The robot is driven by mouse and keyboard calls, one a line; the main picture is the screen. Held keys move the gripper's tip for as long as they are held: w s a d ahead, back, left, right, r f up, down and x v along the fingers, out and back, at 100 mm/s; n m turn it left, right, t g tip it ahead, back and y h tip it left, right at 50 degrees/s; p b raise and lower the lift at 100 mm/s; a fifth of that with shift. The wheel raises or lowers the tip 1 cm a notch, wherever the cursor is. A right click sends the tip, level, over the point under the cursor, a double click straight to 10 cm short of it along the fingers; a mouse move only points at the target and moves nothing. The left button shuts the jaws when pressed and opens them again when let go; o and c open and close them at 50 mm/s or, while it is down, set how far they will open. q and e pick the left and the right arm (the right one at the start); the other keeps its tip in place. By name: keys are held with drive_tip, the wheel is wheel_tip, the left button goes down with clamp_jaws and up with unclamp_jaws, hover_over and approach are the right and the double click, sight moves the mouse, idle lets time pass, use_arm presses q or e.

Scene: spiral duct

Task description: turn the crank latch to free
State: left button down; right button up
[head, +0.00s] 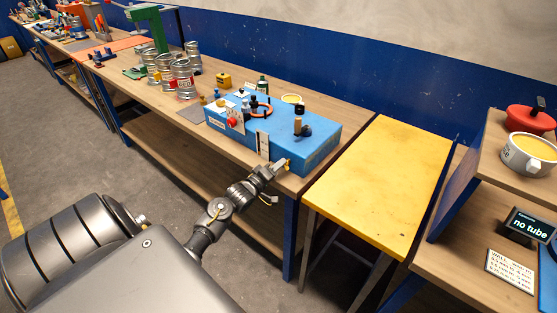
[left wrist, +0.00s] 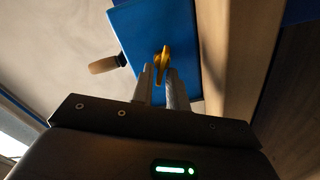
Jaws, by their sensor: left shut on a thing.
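A blue box (head: 312,153) stands on the wooden bench near its right end. A small yellow crank latch (head: 287,164) is on its near side, low by the right corner. My left gripper (head: 278,168) reaches up to it from the front and is shut on it. In the left wrist view the yellow latch (left wrist: 163,58) stands between the two fingertips (left wrist: 160,72), against the blue face of the box (left wrist: 190,25). The latch's lower part is hidden by the fingers. My right gripper is not in view.
A wooden-handled knob (left wrist: 103,66) sticks out from the box beside the latch. A bare yellow table (head: 378,185) adjoins on the right. A "no tube" display (head: 530,224) stands on a right-hand shelf.

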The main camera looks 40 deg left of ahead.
use_arm(q)
drive_tip(key=shift+a+f+n+p, duration=0.1)
drive_tip(key=shift+f+n+p, duration=0.1)
drive_tip(key=shift+n+p, duration=1.6)
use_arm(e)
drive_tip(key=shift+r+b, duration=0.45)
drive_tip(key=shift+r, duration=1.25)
use_arm(q)
drive_tip(key=shift+n, duration=0.6)
drive_tip(key=c, duration=1.6)
unclamp_jaws()
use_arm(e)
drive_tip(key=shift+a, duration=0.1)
